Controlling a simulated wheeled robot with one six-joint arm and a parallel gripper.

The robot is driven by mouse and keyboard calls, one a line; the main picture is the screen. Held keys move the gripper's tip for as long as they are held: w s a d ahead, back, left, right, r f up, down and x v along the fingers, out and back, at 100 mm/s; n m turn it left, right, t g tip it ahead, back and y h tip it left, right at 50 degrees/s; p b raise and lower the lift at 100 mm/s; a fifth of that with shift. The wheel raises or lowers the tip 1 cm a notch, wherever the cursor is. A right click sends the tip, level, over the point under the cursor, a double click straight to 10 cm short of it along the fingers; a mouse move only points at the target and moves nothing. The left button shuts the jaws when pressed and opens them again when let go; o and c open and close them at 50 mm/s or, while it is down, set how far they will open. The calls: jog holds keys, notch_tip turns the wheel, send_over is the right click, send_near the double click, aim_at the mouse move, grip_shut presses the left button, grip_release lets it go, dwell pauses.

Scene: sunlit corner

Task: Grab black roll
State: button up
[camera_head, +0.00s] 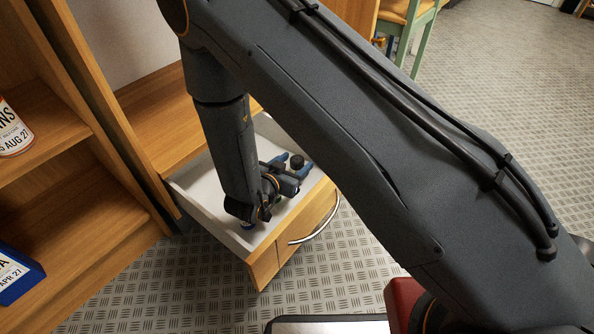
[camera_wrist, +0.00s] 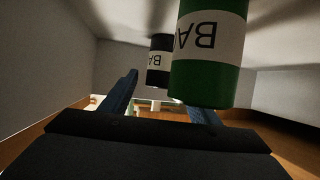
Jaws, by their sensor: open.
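The black roll (camera_head: 297,160) stands in the open drawer, near its far end in the head view. In the wrist view the black roll (camera_wrist: 159,72) has a white label band, and its lettering is upside down. My gripper (camera_head: 295,163) is down in the drawer with its blue fingers spread. The black roll shows between the fingertips; no contact is visible. In the wrist view my gripper (camera_wrist: 164,90) is open and empty, one finger left of the black roll. A green can-like item (camera_wrist: 210,85) is nearer the camera, covering part of the black roll and the right finger.
The white-lined drawer (camera_head: 196,190) has walls close around my gripper and a curved metal handle (camera_head: 316,220) on its front. Shelves at left hold a white labelled item (camera_head: 14,130) and a blue box (camera_head: 16,272).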

jog(key=shift+b+x, duration=0.3)
jog(key=shift+x, duration=0.65)
jog(key=c, duration=1.2)
